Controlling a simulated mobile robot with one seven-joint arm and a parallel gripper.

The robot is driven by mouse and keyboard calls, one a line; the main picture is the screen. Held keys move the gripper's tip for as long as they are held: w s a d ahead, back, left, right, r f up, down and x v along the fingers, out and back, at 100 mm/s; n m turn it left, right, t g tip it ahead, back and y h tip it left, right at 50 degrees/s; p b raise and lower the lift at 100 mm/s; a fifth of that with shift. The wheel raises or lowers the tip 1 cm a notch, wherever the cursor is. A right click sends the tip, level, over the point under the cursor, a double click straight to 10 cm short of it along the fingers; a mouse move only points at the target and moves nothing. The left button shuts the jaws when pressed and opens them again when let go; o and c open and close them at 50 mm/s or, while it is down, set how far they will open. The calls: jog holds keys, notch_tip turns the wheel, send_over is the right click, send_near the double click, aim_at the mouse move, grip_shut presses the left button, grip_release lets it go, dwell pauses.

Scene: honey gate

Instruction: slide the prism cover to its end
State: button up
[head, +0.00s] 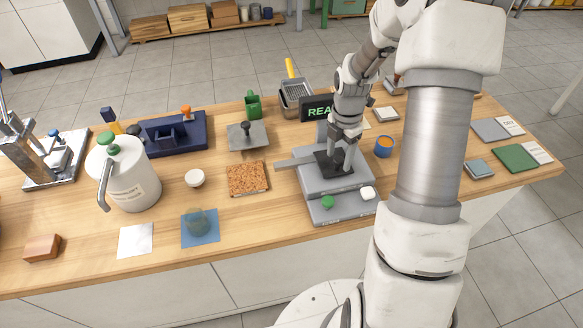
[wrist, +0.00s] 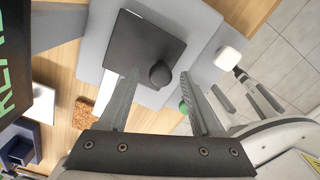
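The prism cover looks to be the dark square plate (wrist: 140,38) with a round dark knob (wrist: 160,74), lying on a grey instrument (head: 342,206). In the head view the plate (head: 322,164) is partly hidden by my gripper (head: 340,152). In the wrist view my gripper (wrist: 160,82) is open. The knob appears between its two fingertips, with a visible gap on each side. I cannot tell whether the fingertips are level with the knob or above it.
A green button (head: 327,202) and a white button (head: 367,193) sit on the instrument's front. A dark display (head: 316,109) with green letters stands behind. An orange-blue cup (head: 384,147) is to the right, a cork-coloured mat (head: 247,178) to the left.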

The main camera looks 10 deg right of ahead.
aim_at(338, 159)
notch_tip(338, 159, up, 7)
jog(key=p, duration=0.5)
jog(key=shift+p, duration=0.4)
dwell(0.5)
